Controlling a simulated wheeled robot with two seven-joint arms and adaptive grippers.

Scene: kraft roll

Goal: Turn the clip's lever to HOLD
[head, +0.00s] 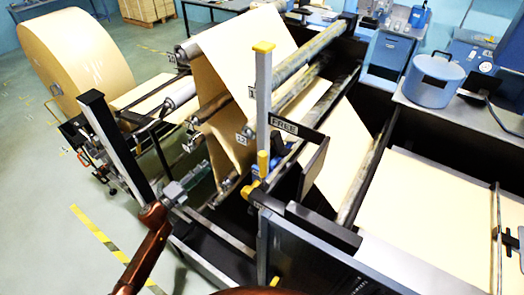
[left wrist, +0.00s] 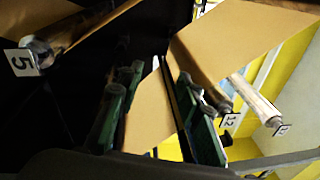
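A black plate with a "FREE" label (head: 284,126) stands beside the grey upright post near the middle of the head view. Below it, a yellow piece (head: 262,163) and a blue-and-yellow fitting (head: 252,188) sit by the post; I cannot tell which part is the clip's lever. No HOLD mark is readable. My left gripper (head: 198,173) is left of the post, apart from these parts, near the hanging paper. Its green fingers (left wrist: 155,95) are spread in the left wrist view, with paper showing between them. My right gripper is not in view.
Kraft paper (head: 212,95) runs over several rollers. A big kraft roll (head: 80,60) stands at left. A black upright (head: 115,140) is close to my left arm. Numbered tags, including 5 (left wrist: 21,62) and 12 (left wrist: 230,121), show in the wrist view. A blue canister (head: 433,80) stands at right.

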